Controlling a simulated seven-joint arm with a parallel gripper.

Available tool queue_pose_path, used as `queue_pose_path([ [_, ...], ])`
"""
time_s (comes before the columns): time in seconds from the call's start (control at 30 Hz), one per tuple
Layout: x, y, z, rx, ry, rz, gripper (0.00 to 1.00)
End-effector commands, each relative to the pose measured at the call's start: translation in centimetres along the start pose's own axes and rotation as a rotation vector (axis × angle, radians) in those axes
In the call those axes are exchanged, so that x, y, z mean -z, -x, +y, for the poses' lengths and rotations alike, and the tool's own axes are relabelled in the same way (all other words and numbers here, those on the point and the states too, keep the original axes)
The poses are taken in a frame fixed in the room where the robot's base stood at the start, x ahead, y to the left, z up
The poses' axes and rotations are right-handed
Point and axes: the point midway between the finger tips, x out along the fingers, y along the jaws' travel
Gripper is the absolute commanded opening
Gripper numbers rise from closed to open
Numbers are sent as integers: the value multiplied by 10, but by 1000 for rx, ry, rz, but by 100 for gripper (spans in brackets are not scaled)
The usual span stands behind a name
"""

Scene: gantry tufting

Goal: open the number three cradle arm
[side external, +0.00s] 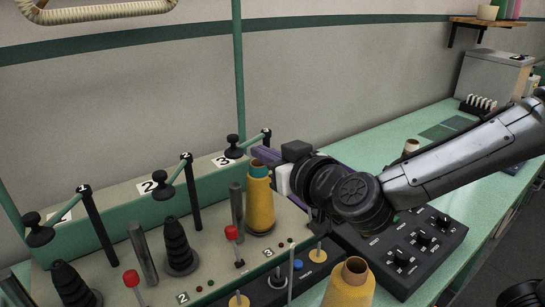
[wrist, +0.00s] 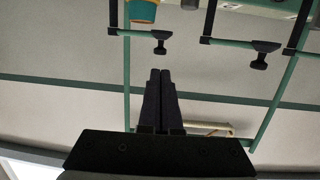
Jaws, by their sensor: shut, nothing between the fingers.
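The number three cradle arm (side external: 249,143) is a short green bar with a black knob at its left end, joined to a dark post at its right. It stands by the "3" label on the green rail, angled like arms one and two. In the wrist view it is the leftmost arm (wrist: 138,33), shown upside down. My gripper (side external: 256,150) is close to it, its fingers pointing left. In the wrist view my gripper (wrist: 160,72) is shut and empty, its tips just below the black knob with a visible gap. Depth between them is unclear.
The number two cradle arm (side external: 173,175) and number one cradle arm (side external: 60,211) stand to the left. A yellow cone (side external: 260,205) with a teal top stands just below my gripper. Another yellow cone (side external: 347,286) is in front. Red-knobbed levers and a black control box (side external: 415,240) are nearby.

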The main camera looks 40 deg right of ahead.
Motion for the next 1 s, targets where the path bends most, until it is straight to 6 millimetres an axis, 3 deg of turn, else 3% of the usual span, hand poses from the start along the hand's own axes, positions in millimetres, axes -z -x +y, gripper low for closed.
queue_pose_path([
  [0.2, 0, -45, 1, -5, -1, -1, 0],
  [0.4, 0, -74, 0, -2, -1, 0, 0],
  [0.6, 1, -86, 0, -1, -2, 2, 0],
  [1.0, 0, -87, 0, -2, -2, 1, 0],
])
